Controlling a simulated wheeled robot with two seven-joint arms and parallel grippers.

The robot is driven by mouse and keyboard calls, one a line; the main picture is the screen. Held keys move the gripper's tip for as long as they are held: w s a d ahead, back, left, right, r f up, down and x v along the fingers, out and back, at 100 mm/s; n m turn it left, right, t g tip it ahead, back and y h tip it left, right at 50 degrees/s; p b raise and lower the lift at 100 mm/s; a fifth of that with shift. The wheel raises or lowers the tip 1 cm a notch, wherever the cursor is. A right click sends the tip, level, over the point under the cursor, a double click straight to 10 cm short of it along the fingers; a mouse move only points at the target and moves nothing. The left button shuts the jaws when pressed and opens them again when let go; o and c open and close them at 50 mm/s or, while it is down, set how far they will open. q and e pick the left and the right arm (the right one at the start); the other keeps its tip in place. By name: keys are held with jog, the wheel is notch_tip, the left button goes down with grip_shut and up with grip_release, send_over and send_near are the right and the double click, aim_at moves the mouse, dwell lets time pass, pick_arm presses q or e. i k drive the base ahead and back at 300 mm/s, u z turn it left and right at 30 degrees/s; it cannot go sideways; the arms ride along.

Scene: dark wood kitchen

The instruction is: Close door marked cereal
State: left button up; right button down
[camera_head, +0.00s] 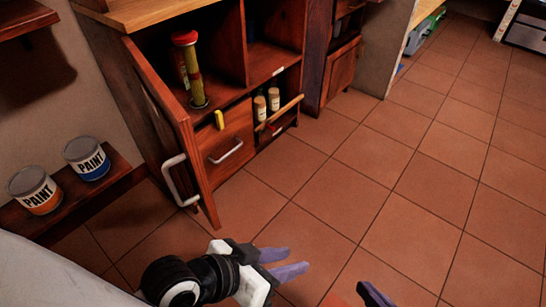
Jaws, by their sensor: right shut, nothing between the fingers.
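A wooden cabinet door (160,108) stands swung open at the left side of the cabinet, its white bar handle (170,180) near the lower front edge. No cereal marking is readable on it. My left gripper (298,260) is in front of the cabinet, below and to the right of the door. Its two purple fingers are spread with nothing between them, and it is apart from the door and handle. My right gripper (375,294) shows only its fingertips at the bottom edge; it is shut and empty, well away from the door.
Inside the cabinet (274,60) stand a tall red-capped jar (194,80), a yellow item (219,120) and two small bottles (260,106). A drawer front with a handle (226,150) sits below. Paint cans (88,158) stand on a low ledge at left. The tiled floor at right is clear.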

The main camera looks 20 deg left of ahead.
aim_at(173, 126)
jog(key=z, duration=0.65)
jog(key=k, duration=0.8)
jog(key=u, duration=1.8)
